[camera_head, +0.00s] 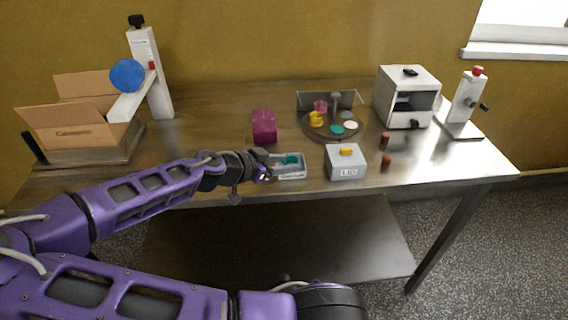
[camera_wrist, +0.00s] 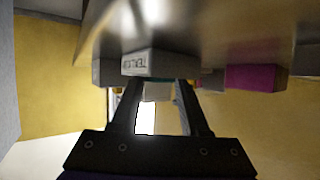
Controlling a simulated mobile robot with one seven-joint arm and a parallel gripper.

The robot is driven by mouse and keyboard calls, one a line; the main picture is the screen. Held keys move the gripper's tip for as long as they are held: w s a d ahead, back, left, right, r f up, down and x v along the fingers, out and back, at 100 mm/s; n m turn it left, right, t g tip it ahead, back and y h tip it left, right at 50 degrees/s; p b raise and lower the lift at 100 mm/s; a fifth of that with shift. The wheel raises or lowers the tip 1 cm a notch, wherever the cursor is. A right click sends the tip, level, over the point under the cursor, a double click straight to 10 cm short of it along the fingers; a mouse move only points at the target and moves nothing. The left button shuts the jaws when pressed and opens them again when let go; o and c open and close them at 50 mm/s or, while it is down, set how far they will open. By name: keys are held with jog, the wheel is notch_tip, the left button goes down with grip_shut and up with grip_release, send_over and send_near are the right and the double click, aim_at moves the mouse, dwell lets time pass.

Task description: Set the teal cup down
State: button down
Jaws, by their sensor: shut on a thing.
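The teal cup (camera_head: 291,160) shows in the head view at a small grey tray (camera_head: 291,177) near the table's front edge. My gripper (camera_head: 266,174) reaches in from the left, low beside the tray, and is shut on the cup. In the wrist view, which is upside down, the gripper's fingers (camera_wrist: 160,90) point at the labelled tray wall (camera_wrist: 150,63). Only a thin teal strip (camera_wrist: 158,79) shows between the fingertips. Whether the cup's base touches the tray is hidden.
A magenta block (camera_head: 264,126) stands behind the tray. A grey box marked LID (camera_head: 346,169) stands to the right. Behind it, a round turntable (camera_head: 314,133) holds cups and discs. Two brown cylinders (camera_head: 386,161) stand farther right. A cardboard box (camera_head: 70,118) is at left.

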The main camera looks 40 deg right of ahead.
jog(key=shift+s+a+f+b, duration=0.15)
jog(key=shift+f+b, duration=0.25)
jog(key=shift+f, duration=0.4)
jog(key=c, duration=0.7)
grip_release()
jog(key=shift+s, duration=0.1)
jog(key=shift+r+p, duration=0.35)
jog(key=v, duration=0.4)
jog(key=p+v, duration=0.1)
jog(key=v, duration=0.7)
jog(key=shift+r+p, duration=0.4)
jog(key=shift+r, duration=0.05)
jog(key=shift+w, duration=0.2)
